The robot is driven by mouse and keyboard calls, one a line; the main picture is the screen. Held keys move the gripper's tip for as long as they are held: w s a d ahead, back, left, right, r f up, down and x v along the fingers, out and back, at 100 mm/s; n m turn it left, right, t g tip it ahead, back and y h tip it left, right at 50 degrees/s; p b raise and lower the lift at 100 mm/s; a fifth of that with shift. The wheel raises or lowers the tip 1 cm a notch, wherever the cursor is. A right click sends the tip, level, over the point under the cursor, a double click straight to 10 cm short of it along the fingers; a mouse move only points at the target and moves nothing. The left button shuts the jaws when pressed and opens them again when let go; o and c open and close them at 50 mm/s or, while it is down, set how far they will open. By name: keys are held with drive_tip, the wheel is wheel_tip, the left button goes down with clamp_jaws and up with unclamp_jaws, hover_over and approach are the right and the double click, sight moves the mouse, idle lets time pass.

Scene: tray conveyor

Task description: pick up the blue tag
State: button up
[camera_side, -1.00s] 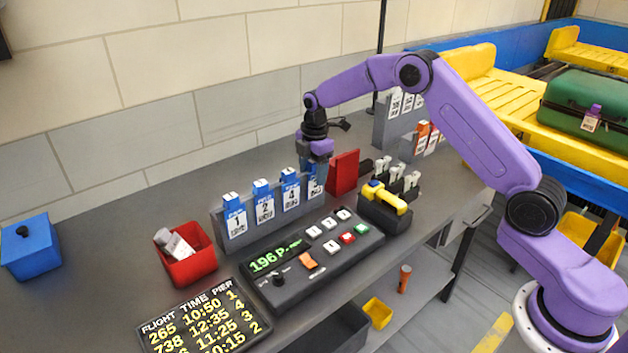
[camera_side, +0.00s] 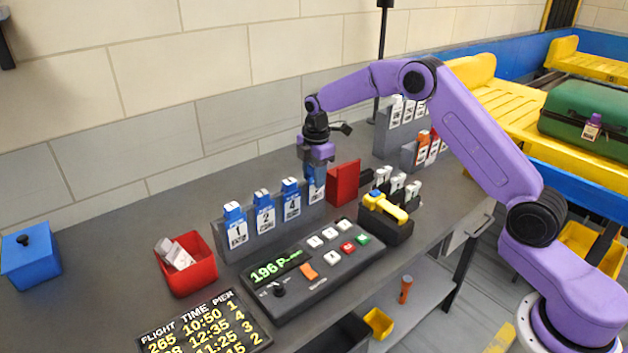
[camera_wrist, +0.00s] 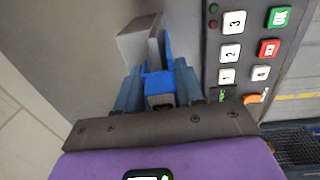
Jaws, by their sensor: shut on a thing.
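Several blue-topped tags with white numbered faces stand in a row in a grey rack (camera_side: 226,249). Tags 1 (camera_side: 236,226), 2 (camera_side: 265,214) and 4 (camera_side: 292,201) stand free. My gripper (camera_side: 315,172) is at the right end of the row, pointing down, shut on the rightmost blue tag (camera_side: 316,190). In the wrist view the blue top of this tag (camera_wrist: 160,84) sits between the two fingers. Its number is too small to read, and my fingers cover its upper part. I cannot tell whether it is still seated in the rack.
A red block (camera_side: 343,183) stands close right of my gripper. A red bin (camera_side: 188,276) with white items and a blue box (camera_side: 30,255) stand left.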

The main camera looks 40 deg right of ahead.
drive_tip(key=r, duration=0.5)
drive_tip(key=shift+s+r, duration=0.25)
drive_tip(key=shift+r, duration=0.05)
drive_tip(key=s, duration=1.4)
drive_tip(key=shift+f, duration=0.2)
wheel_tip(320, 180, up, 6)
drive_tip(key=shift+r, duration=0.25)
idle(0.3)
